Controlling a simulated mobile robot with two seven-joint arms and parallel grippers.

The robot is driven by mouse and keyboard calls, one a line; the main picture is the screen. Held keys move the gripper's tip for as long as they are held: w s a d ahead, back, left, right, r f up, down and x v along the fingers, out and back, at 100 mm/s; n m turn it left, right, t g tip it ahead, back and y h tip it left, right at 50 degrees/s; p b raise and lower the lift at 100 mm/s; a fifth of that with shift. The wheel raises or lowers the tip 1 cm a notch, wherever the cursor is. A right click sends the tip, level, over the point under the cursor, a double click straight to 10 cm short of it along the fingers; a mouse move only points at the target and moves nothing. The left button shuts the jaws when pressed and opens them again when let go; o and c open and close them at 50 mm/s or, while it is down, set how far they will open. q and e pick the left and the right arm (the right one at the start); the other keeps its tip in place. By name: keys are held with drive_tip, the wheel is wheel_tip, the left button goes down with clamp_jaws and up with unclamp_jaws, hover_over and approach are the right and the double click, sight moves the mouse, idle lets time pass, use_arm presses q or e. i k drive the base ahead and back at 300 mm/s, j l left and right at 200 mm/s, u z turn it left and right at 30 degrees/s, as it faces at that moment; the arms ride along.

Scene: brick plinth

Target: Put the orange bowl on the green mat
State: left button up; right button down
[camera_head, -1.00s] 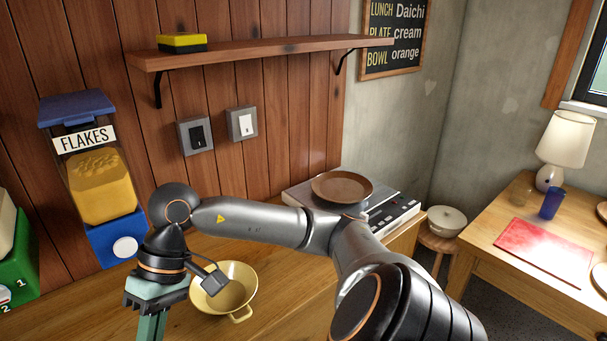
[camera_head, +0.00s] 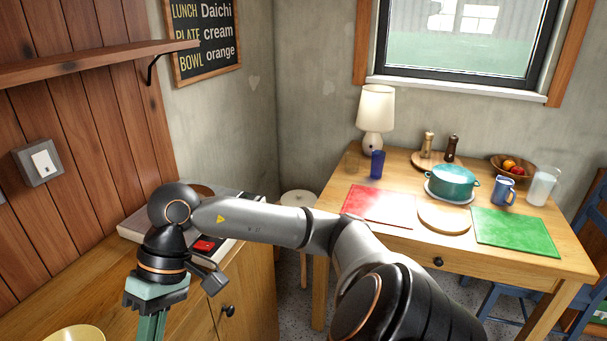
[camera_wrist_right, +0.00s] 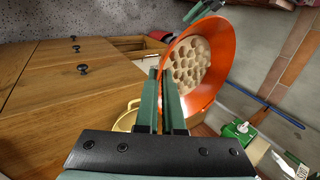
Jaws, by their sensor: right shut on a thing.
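The orange bowl (camera_wrist_right: 213,88) is in my right gripper (camera_wrist_right: 166,82), seen in the right wrist view. The fingers are shut on the bowl's rim. Beige rounded lumps (camera_wrist_right: 190,66) fill the bowl's bottom. The bowl is out of the head view, where only the teal upper part of my right gripper shows at the lower left. The green mat (camera_head: 515,231) lies bare on the right front of the wooden table in the head view, far to the right of my right gripper. A small teal piece at the wrist view's top edge may be my left gripper; its jaws are unclear.
On the table (camera_head: 395,240) are a red mat (camera_head: 380,205), a round board (camera_head: 443,216), a teal pot (camera_head: 455,181), a blue mug (camera_head: 504,190) and a lamp (camera_head: 375,112). A yellow bowl (camera_head: 75,335) is on the counter. A stool (camera_head: 298,198) stands between.

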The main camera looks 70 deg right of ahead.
sight(512, 233)
drive_tip(key=l+z, duration=0.15)
drive_tip(key=z, duration=0.3)
drive_tip(key=k+l+z, duration=0.1)
drive_tip(key=z, duration=0.3)
drive_tip(key=l+z, duration=0.8)
drive_tip(key=i+l+z, duration=0.15)
drive_tip(key=z, duration=0.25)
drive_tip(key=i+l+z, duration=0.15)
drive_tip(key=l, duration=0.2)
drive_tip(key=i+l+z, duration=0.1)
drive_tip(key=l, duration=0.2)
drive_tip(key=i+l, duration=0.3)
drive_tip(key=l, duration=0.2)
drive_tip(key=i+l+z, duration=0.1)
drive_tip(key=i+l, duration=0.25)
drive_tip(key=l, duration=0.15)
